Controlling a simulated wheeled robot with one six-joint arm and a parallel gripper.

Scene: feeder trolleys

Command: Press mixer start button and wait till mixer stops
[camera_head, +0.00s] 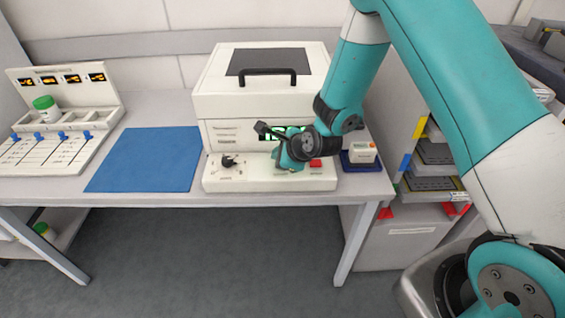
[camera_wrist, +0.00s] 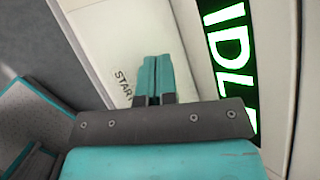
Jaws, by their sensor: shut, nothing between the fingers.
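The mixer (camera_head: 210,105) is a white box with a black-handled lid, closed, in the middle of the bench in the head view. Its green display reads "IDLE", partly cut off, in the wrist view (camera_wrist: 228,45). My gripper (camera_wrist: 153,62) is shut and empty, with its teal fingertips over the white front panel (camera_wrist: 120,30) beside the printed word START (camera_wrist: 123,83). The start button itself is hidden, apparently behind the fingers; I cannot tell if they touch it. In the head view my gripper (camera_head: 288,160) is at the panel between a black knob (camera_head: 228,161) and a red button (camera_head: 315,163).
A blue mat (camera_head: 145,160) lies left of the mixer. Further left is a white rack (camera_head: 85,120) holding a green-capped jar (camera_head: 46,108). A small white device on a blue base (camera_head: 360,155) stands to the right, beside a trolley with trays (camera_head: 433,153).

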